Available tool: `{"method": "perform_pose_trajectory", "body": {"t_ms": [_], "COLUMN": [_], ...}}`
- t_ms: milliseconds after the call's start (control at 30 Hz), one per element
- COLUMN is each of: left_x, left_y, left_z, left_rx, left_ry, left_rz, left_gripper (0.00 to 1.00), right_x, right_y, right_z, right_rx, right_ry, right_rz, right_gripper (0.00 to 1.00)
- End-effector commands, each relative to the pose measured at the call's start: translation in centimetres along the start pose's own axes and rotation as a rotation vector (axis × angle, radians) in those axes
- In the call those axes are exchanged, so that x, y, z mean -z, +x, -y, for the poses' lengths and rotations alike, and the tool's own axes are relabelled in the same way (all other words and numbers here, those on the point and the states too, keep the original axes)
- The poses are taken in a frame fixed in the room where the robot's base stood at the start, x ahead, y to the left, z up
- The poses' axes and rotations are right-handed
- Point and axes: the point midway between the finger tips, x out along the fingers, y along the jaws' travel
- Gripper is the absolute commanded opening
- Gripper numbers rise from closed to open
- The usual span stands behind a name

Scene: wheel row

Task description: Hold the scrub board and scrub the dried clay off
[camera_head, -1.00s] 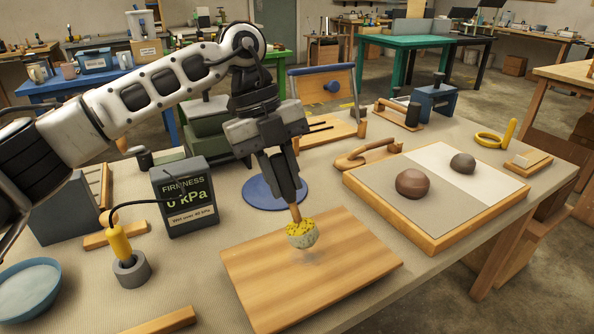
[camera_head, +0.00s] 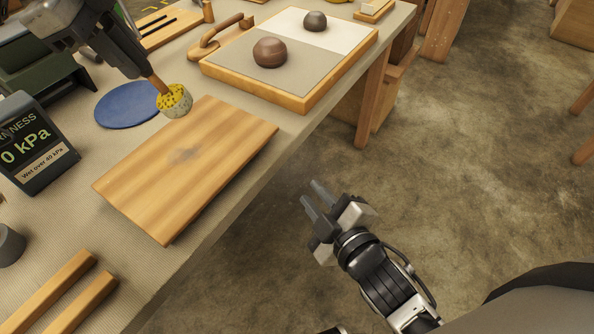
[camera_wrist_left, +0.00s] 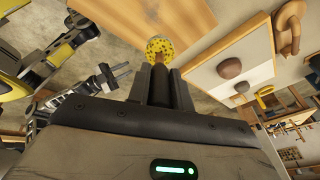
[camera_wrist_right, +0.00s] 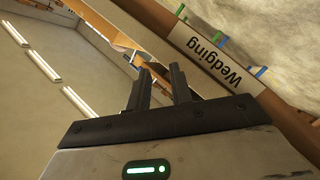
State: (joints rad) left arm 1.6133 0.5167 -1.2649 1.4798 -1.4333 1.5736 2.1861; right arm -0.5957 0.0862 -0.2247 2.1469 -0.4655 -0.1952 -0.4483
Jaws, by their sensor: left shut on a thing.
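The scrub board (camera_head: 220,135) is a flat wooden board lying on the table near its front edge, with a faint grey smear (camera_head: 185,154) of dried clay on top. My left gripper (camera_head: 150,78) is shut on the wooden handle of a scrubber with a round yellow and grey-green head (camera_head: 174,100). The head is at the board's far edge; I cannot tell whether it touches. The left wrist view also shows the scrubber (camera_wrist_left: 159,47) between the fingers. My right gripper (camera_head: 318,200) is open and empty, beyond the table's front edge above the floor.
A blue disc (camera_head: 128,105) lies behind the board. A wood-framed slab (camera_head: 305,88) with two clay lumps stands at the back right. The firmness meter (camera_head: 35,145) is at left, reading 0 kPa. Two wooden strips (camera_head: 60,290) lie front left.

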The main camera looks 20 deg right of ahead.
Motion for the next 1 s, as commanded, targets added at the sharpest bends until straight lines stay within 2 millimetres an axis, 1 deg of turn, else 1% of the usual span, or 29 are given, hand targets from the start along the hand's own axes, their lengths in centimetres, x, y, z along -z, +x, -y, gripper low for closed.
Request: {"method": "perform_pose_trajectory", "body": {"t_ms": [33,100,200,300,467,567,800,1000], "left_x": [0.0,0.0,0.0,0.0,0.0,0.0,0.0,0.0], "left_y": [0.0,0.0,0.0,0.0,0.0,0.0,0.0,0.0], "left_z": [0.0,0.0,0.0,0.0,0.0,0.0,0.0,0.0], "left_rx": [0.0,0.0,0.0,0.0,0.0,0.0,0.0,0.0], "left_ry": [0.0,0.001,0.001,0.001,0.001,0.001,0.001,0.001], "left_rz": [0.0,-0.001,0.0,0.0,0.0,0.0,0.0,0.0], "left_gripper": [0.0,0.0,0.0,0.0,0.0,0.0,0.0,0.0], "right_x": [0.8,1.8,2.9,3.7,4.2,4.5,5.3,5.8], "right_y": [0.6,1.1,1.5,1.9,3.0,4.4,9.0,12.0], "right_z": [-0.6,-1.1,-1.5,-1.6,-1.8,-2.0,-2.4,-2.8], "right_rx": [-0.037,-0.084,-0.131,-0.159,-0.173,-0.174,-0.171,-0.17], "right_ry": [-0.139,-0.329,-0.536,-0.659,-0.716,-0.716,-0.711,-0.709], "right_rz": [-0.031,-0.07,-0.11,-0.133,-0.144,-0.144,-0.142,-0.14], "right_gripper": [0.22,0.22,0.22,0.22,0.22,0.22,0.22,0.22]}}
